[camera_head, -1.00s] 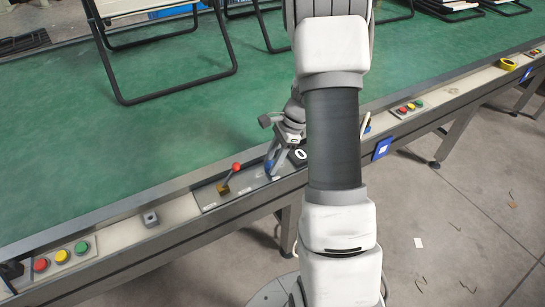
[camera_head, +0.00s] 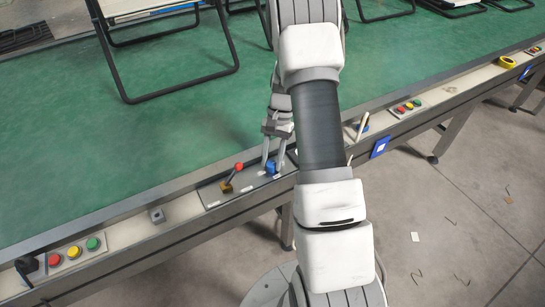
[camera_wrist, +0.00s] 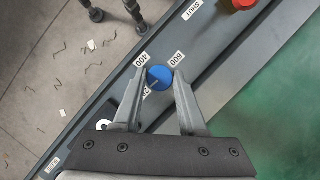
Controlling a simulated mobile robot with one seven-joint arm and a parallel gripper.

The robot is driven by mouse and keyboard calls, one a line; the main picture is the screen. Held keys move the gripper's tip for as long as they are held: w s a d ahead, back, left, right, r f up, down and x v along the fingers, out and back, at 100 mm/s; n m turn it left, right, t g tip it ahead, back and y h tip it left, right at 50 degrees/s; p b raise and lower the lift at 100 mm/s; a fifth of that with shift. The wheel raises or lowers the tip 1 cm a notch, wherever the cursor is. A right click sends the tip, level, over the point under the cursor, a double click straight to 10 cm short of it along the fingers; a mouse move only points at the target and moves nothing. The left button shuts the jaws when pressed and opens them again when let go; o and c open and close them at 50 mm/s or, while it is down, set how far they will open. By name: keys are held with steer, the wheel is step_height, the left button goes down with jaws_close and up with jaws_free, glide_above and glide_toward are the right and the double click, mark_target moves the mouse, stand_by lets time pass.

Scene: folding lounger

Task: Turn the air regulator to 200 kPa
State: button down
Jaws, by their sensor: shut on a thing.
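The air regulator's blue knob (camera_wrist: 159,77) sits on the grey control panel (camera_head: 215,195) at the conveyor's edge, and it also shows in the head view (camera_head: 271,168). My gripper (camera_wrist: 160,75) points down with one finger on each side of the knob, shut on it. In the wrist view the labels 400 (camera_wrist: 140,58) and 600 (camera_wrist: 177,58) lie beside the knob. Another label at its lower left is mostly covered by my left finger. A pale mark on the knob seems to face lower left, but it is small. A white round mark (camera_wrist: 103,125) is partly hidden.
A red-tipped lever (camera_head: 238,168) stands just left of my gripper. Red, yellow and green buttons (camera_head: 73,252) are farther left, with another set (camera_head: 408,107) at right. A black lounger frame (camera_head: 180,85) stands on the green belt (camera_head: 150,140).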

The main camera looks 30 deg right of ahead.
steer(key=shift+n, duration=0.6)
steer(key=shift+c, duration=2.3)
jaws_free()
steer(key=p+v, duration=0.3)
steer(key=v, duration=1.4)
steer(key=shift+w+a+r, duration=0.2)
steer(key=shift+w, duration=0.1)
